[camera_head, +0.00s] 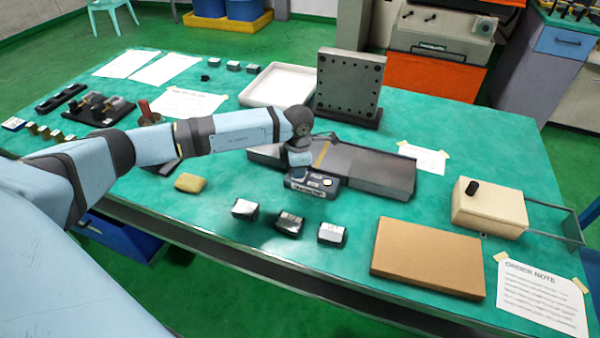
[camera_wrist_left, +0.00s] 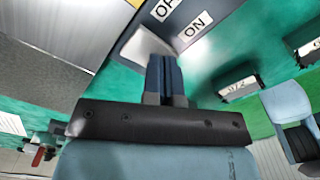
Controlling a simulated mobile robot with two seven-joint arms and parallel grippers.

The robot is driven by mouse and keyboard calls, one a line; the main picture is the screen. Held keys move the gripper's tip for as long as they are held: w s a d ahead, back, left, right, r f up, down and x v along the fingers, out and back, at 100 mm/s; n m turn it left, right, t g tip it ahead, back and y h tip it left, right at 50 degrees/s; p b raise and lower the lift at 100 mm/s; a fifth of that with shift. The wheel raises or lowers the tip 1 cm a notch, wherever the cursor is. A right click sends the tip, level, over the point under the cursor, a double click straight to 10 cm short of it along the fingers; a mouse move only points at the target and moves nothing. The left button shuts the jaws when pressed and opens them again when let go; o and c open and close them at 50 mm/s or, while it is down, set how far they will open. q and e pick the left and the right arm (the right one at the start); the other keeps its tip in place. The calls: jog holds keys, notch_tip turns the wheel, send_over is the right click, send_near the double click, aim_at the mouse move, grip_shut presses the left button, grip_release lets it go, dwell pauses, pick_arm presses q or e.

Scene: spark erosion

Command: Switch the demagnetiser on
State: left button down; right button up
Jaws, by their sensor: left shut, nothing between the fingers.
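The demagnetiser is a long grey slab (camera_head: 375,168) with a yellow stripe, lying on the green table. A small dark switch box (camera_head: 328,184) with white labels sits against its front edge. In the left wrist view the box (camera_wrist_left: 182,28) shows an "ON" label and a partly cut-off one beginning "O". A pale, tilted rocker (camera_wrist_left: 143,45) stands beside the labels. My left gripper (camera_head: 298,172) is shut and empty, over the left part of the box. In the wrist view its fingertips (camera_wrist_left: 163,60) are right by the rocker; I cannot tell whether they touch it.
Several dark blocks with white labels, one a front block (camera_head: 244,209), lie in front. A brown board (camera_head: 428,258) and a cream box (camera_head: 489,207) are at right. A white tray (camera_head: 278,86) and an upright drilled plate (camera_head: 349,84) stand behind.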

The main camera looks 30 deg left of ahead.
pick_arm(q)
jog(key=shift+r, duration=0.1)
jog(key=shift+r+p, duration=1.95)
jog(key=shift+r, duration=1.4)
